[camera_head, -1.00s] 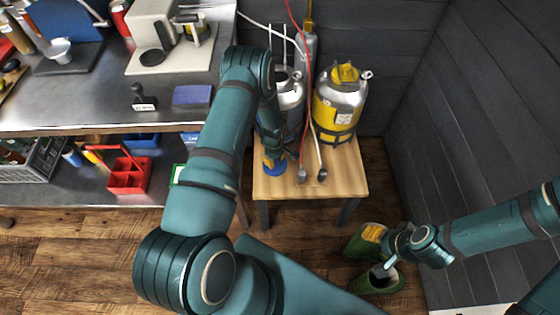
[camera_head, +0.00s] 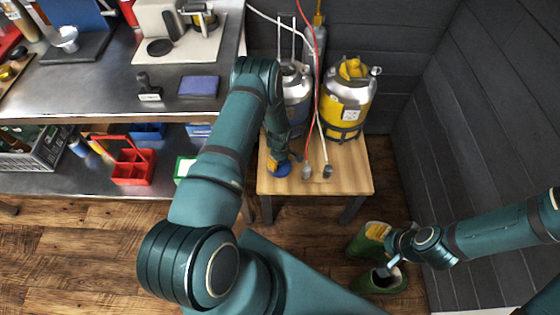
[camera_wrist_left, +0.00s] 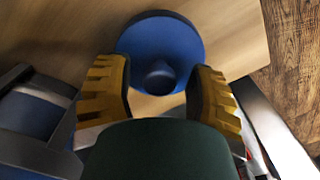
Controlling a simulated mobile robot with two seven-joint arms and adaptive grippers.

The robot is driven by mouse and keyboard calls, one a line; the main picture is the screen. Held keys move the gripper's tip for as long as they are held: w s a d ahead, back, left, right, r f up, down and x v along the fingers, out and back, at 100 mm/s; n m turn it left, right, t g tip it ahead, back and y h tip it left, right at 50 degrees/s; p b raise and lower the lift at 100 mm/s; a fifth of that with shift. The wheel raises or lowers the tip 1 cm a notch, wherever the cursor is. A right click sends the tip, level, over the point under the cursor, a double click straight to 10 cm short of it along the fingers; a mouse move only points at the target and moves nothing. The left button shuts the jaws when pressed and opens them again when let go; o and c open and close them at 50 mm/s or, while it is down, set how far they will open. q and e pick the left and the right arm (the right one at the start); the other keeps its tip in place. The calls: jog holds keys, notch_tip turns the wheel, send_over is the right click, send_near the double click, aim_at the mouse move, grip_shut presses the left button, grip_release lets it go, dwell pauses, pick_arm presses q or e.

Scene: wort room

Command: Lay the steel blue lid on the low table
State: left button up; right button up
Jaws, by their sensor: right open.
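The steel blue lid (camera_head: 282,170), a round disc with a knob, is on the low table (camera_head: 345,180), near its left front edge. In the left wrist view the lid (camera_wrist_left: 160,38) shows knob up against the wood and looks flat. My left gripper (camera_head: 274,163) is just above it. Its two yellow fingers (camera_wrist_left: 158,80) stand apart on either side of the knob, with visible gaps. My right gripper (camera_head: 380,252) is open at the lower right, above the green boots (camera_head: 378,283), away from the table.
A yellow-banded keg (camera_head: 346,98) and a blue-banded keg (camera_head: 297,92) stand at the back of the table. Hose ends (camera_head: 317,172) lie front and centre. A steel bench (camera_head: 105,85) is on the left; a dark wall (camera_head: 455,115) is on the right.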

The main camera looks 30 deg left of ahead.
pick_arm(q)
jog(key=shift+r, duration=0.1)
notch_tip(320, 180, up, 11)
jog(key=p, duration=0.3)
jog(key=s+d+r+m+h, duration=0.1)
jog(key=s+d+r+m, duration=0.2)
jog(key=d, duration=0.4)
jog(key=s+d+r+m+t+h, duration=0.1)
jog(key=s+d+r+m, duration=0.3)
jog(key=s+d+m, duration=0.2)
jog(key=s+d+r+m+h, duration=0.1)
jog(key=s+d+r+m, duration=0.3)
jog(key=s+d, duration=0.4)
jog(key=shift+s+d+r+m+t+h, duration=0.2)
jog(key=shift+d+m+t+h, duration=0.15)
jog(key=shift+d, duration=0.2)
